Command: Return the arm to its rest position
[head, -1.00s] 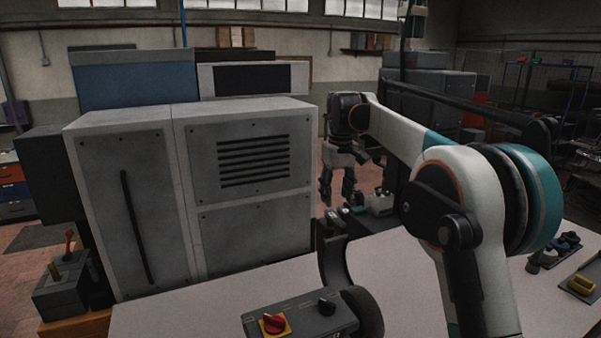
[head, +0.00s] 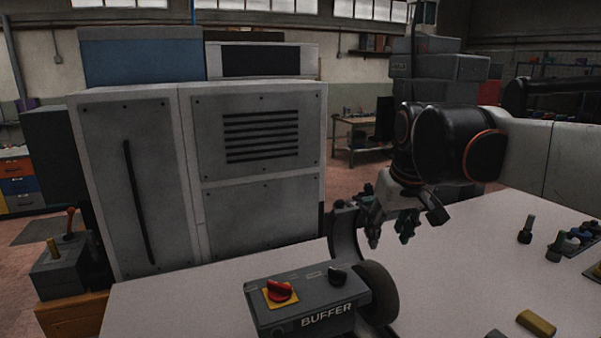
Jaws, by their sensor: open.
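My gripper (head: 391,236) hangs from the wrist of my arm at the right of the head view, fingers pointing down. Its fingers are spread and nothing shows between them. It is above the pale bench top (head: 190,295), beside the upright grey post of the buffer machine (head: 312,300). The upper part of that post is partly hidden behind the gripper, and I cannot tell whether they touch. My arm reaches in from the right edge, bent at a dark wrist joint.
A large grey cabinet (head: 262,215) stands behind the bench at the left. The buffer has a red switch (head: 279,290) and a dark wheel (head: 378,292). The bench middle-right is clear.

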